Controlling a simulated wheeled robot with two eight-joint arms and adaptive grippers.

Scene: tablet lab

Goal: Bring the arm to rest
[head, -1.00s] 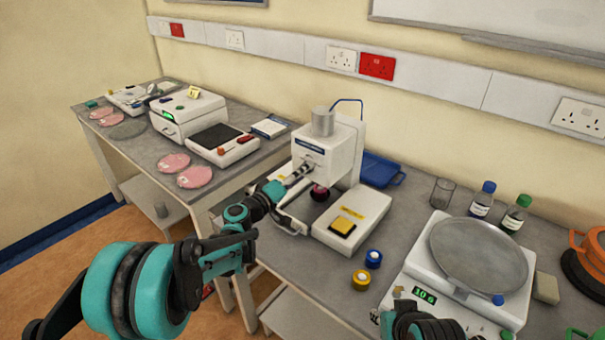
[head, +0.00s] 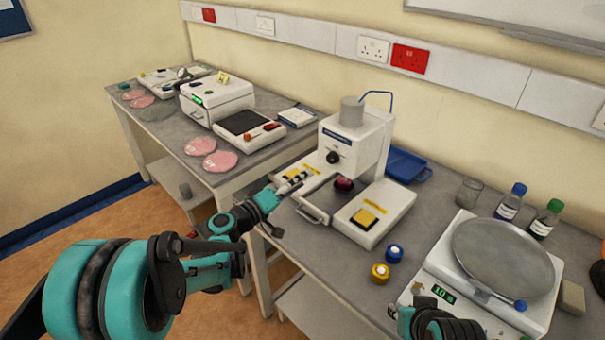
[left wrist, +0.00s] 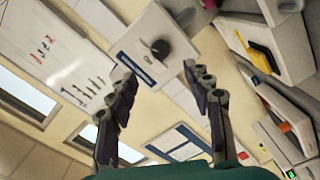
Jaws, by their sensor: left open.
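My left gripper (head: 295,185) is in front of the left side of a white press-like machine (head: 350,140), in the head view. Its jaws are open and I see nothing between them. In the left wrist view the two dark fingers (left wrist: 163,92) stand apart, with the machine's dark knob and blue label (left wrist: 150,55) beyond the gap. My left arm reaches in from the lower left with its large teal joint.
The machine's base carries a yellow-topped pad (head: 364,218). A balance (head: 500,262) stands right, with bottles behind. A blue tray (head: 407,165) lies behind the machine. Open floor (head: 60,200) lies left.

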